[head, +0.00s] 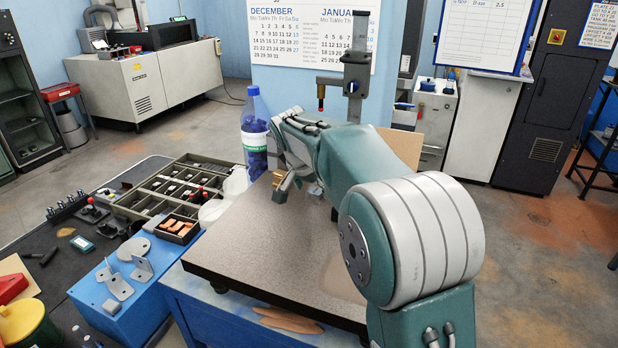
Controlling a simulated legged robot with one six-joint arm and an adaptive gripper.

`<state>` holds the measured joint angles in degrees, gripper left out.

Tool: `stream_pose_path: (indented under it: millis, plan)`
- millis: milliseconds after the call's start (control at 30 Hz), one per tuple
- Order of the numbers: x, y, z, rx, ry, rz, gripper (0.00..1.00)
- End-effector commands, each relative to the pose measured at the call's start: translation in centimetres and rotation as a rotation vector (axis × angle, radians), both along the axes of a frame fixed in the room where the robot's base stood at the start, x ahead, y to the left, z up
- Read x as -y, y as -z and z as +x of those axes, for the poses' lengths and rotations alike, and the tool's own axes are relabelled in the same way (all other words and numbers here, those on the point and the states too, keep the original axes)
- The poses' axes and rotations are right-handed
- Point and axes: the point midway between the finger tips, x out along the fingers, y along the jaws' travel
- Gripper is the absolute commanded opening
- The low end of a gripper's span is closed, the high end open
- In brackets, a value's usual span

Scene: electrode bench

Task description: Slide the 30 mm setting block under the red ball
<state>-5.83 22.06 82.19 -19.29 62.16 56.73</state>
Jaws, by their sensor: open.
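A grey upright stand (357,70) rises behind my arm, with a side arm reaching left. A thin stem hangs from that arm and ends in a small red tip (320,107), which looks like the red ball. The stand's foot and the surface under the ball are hidden by my arm.
A blue-capped bottle (254,135) stands behind the plate. A divided parts tray (150,200), a small dark box (176,230) of orange blocks and a blue block (125,300) with metal brackets lie left. The plate's front half is clear.

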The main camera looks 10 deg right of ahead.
Motion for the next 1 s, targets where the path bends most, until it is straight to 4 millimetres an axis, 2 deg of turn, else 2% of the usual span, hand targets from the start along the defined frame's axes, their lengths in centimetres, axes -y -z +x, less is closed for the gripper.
stream_pose_path:
  millis: [167, 433, 467, 500, 567, 600, 667, 1000]
  plan:
    - [0.52, 1.08, 0.32, 0.001, 0.001, 0.001, 0.9]
    - [0.39, 1.2, 0.36, 0.001, 0.001, 0.0, 0.9]
    - [0.39, 1.2, 0.36, 0.001, 0.001, 0.0, 0.86]
    - [0.39, 1.19, 0.36, 0.001, 0.001, 0.0, 0.68]
    - [0.39, 1.19, 0.36, 0.001, 0.001, 0.0, 0.41]
    - [0.38, 1.19, 0.35, 0.001, 0.001, 0.0, 0.23]
    - [0.39, 1.2, 0.35, 0.0, 0.001, 0.0, 0.0]
    - [0.95, 1.36, 0.43, -0.002, 0.002, 0.0, 0.0]
